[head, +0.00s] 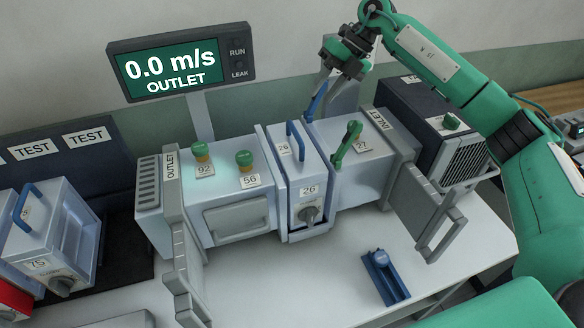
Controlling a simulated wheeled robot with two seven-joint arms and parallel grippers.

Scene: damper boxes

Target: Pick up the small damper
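A narrow pale damper box (306,183) labelled 26 sits in the middle of the duct, between the outlet and inlet sections. My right gripper (316,84) is above and behind the duct, fingers pointing down, and looks open. A blue lever (316,103) shows just below its fingers; contact is unclear. My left gripper is not in view.
The outlet section (234,206) has two green-topped knobs; the inlet section (380,170) has a green lever (348,143). Grey latch arms flank the duct. A blue holder (384,277) lies on the white table (330,270), which has bare room in front. A display (183,68) reads 0.0 m/s.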

